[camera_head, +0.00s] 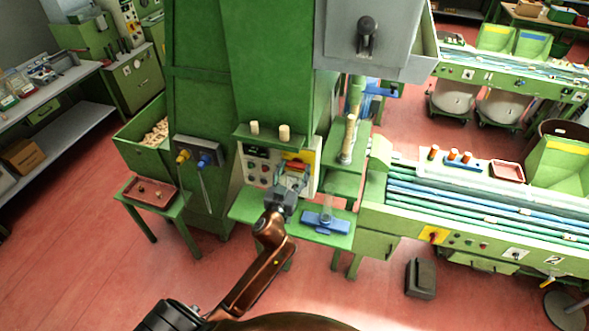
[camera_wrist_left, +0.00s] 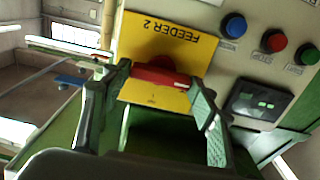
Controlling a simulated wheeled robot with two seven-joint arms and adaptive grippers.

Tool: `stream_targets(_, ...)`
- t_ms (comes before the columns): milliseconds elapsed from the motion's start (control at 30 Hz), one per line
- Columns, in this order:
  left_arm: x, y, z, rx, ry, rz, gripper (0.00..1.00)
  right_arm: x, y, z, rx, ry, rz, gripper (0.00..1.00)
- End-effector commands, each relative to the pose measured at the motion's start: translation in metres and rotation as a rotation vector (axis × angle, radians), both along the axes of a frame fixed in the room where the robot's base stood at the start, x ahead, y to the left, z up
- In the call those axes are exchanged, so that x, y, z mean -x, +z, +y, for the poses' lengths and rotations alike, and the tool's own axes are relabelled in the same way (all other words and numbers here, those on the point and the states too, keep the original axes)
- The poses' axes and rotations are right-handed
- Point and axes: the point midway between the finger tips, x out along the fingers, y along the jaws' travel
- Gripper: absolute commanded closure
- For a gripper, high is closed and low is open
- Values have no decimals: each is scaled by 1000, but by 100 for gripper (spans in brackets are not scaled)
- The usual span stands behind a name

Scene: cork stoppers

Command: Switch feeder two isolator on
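The feeder two isolator is a red handle (camera_wrist_left: 162,77) on a yellow plate (camera_wrist_left: 190,50) marked "FEEDER 2", which appears upside down in the left wrist view. The bar lies nearly level across that picture. In the head view the yellow plate (camera_head: 303,157) and the red handle (camera_head: 296,168) are on the panel's upper right. My left gripper (camera_wrist_left: 160,82) is open, with its fingertips at either end of the red bar; I cannot tell if they touch it. In the head view the left gripper (camera_head: 287,190) is just in front of the panel. My right gripper is not in view.
Blue (camera_wrist_left: 234,26), red (camera_wrist_left: 274,41) and green (camera_wrist_left: 307,55) buttons and a dark meter (camera_wrist_left: 258,103) sit beside the plate. A green shelf with cork pieces (camera_head: 284,132) juts out above the panel. A green ledge (camera_head: 340,238) with a blue fixture (camera_head: 327,223) is below.

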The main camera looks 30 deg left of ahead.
Motion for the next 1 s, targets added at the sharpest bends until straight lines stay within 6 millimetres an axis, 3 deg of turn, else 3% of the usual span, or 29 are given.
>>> stream_targets(367,0,0,0,0,0,0,72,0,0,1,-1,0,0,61)
stream_targets(667,0,0,0,-41,0,10,72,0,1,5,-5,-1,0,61)
stream_targets(1000,0,1,-1,-263,0,63,72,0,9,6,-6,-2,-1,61)
